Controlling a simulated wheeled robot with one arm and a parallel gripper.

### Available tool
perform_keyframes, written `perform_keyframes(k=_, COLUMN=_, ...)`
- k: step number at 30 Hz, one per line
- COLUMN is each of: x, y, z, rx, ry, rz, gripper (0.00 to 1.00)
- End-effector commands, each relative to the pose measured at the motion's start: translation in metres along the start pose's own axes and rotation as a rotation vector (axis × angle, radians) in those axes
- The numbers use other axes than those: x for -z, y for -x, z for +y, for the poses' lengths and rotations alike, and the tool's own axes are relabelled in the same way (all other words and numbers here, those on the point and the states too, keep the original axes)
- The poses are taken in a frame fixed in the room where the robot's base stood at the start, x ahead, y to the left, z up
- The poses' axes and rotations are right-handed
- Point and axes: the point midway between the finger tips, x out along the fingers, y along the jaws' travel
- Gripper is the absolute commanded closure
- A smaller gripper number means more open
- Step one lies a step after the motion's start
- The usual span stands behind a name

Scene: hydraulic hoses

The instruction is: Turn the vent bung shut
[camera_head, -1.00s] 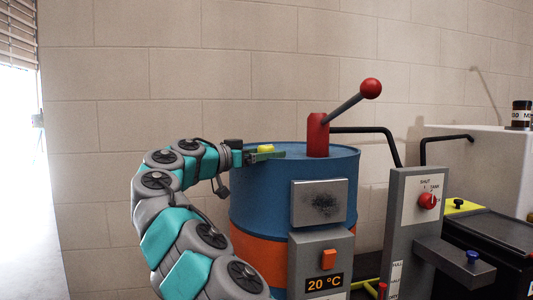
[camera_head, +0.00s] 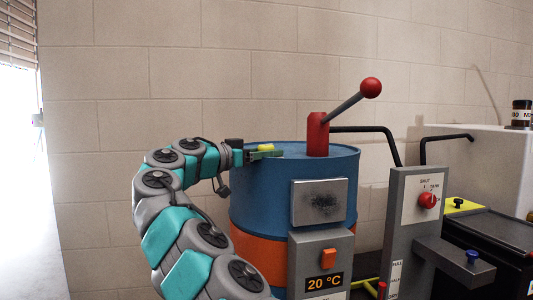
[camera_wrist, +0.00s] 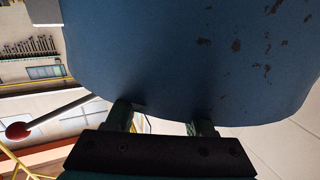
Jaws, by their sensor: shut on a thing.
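The blue and orange drum (camera_head: 250,190) stands in the middle of the head view. A small yellow piece (camera_head: 265,147), which looks like the vent bung, is at the left of its top. My gripper (camera_head: 268,153) reaches in from the left, low over the drum's top, its fingers at the yellow piece and shut on it. In the wrist view, my gripper (camera_wrist: 162,117) has its two fingers apart against the blue drum surface (camera_wrist: 190,60); the bung cannot be made out there.
A red post (camera_head: 317,135) with a red-balled lever rises from the drum's top, right of my gripper. A grey box (camera_head: 320,203) and a 20 °C display (camera_head: 324,281) are on the drum's front. A grey panel with a red knob (camera_head: 428,200) stands to the right.

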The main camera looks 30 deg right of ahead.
Motion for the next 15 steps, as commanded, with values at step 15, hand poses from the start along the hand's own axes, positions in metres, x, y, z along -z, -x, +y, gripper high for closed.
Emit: perform_keyframes(k=15, x=-0.0055, y=0.0018, z=0.0007, rx=0.076, ry=-0.002, rz=0.003, gripper=1.0)
